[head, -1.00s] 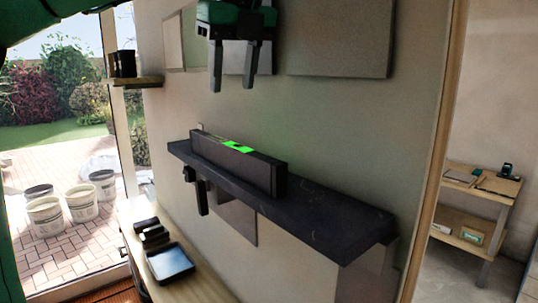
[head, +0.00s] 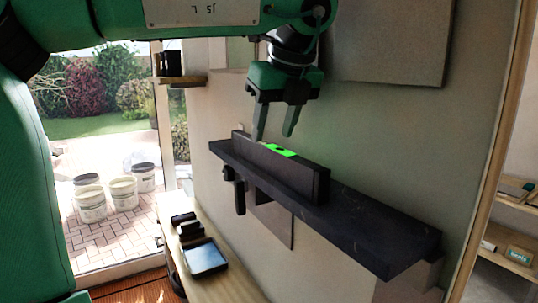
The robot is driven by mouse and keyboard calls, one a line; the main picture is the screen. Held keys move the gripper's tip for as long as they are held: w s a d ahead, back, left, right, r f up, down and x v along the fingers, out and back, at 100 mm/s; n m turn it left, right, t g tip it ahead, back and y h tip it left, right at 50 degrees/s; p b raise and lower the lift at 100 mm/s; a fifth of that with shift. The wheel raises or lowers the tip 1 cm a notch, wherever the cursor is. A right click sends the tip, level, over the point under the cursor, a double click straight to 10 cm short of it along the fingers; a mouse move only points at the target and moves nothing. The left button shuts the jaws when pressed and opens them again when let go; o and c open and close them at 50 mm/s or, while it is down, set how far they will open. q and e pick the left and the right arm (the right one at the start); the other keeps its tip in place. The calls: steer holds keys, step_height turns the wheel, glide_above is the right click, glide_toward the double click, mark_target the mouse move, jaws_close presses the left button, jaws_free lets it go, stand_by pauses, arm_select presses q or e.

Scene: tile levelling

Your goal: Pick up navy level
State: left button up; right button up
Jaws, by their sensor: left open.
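The navy level (head: 297,177) is a long dark bar standing on edge on a dark wall shelf (head: 370,230). A bright green patch shows on its top middle. My left gripper (head: 273,137) is open and empty, pointing down just above the far left part of the level. Its near finger comes close to the level's top edge; I cannot tell whether they touch. My right gripper is not in view.
A wooden bench (head: 222,278) below the shelf carries a black tray (head: 205,257) and small dark items. Panels (head: 391,40) hang on the wall above. Buckets (head: 90,203) stand outside at left. A wooden rack (head: 505,240) is at right.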

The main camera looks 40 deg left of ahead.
mark_target(269, 145)
arm_select(q)
steer(key=p+x, duration=0.1)
steer(key=x, duration=0.1)
steer(key=p+x, duration=0.1)
steer(key=x, duration=0.1)
steer(key=shift+s, duration=0.2)
steer(key=shift+a+f, duration=0.1)
steer(key=shift+f, duration=0.25)
steer(key=shift+c, duration=0.3)
steer(key=c, duration=0.7)
jaws_close()
